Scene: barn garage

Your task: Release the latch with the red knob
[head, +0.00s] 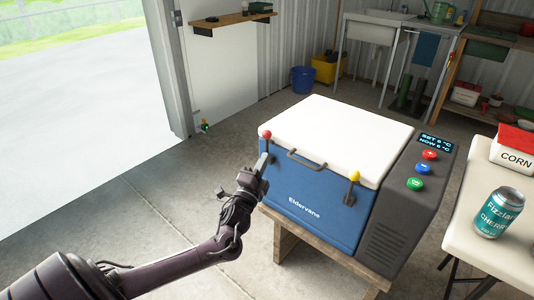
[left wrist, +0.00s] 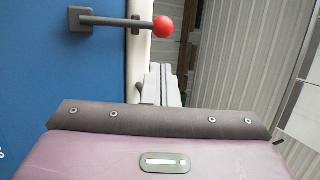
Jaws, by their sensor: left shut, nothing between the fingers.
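A blue cooler (head: 312,190) with a closed white lid (head: 340,135) stands on a wooden stand. Its latch with the red knob (head: 266,134) is at the front left corner. In the left wrist view the red knob (left wrist: 163,27) sits on the end of a dark lever (left wrist: 110,21), which runs from a square mount on the blue wall to the lid's edge. A second latch with a yellow knob (head: 355,176) is at the front right. My left gripper (head: 263,162) is shut and empty, just below the red knob. In the wrist view its fingers (left wrist: 162,80) appear apart from the knob.
A grey control panel (head: 405,205) with coloured buttons forms the cooler's right side. A pale table (head: 480,225) at right holds a can (head: 498,212) and a corn box (head: 514,150). The floor left of the cooler is clear.

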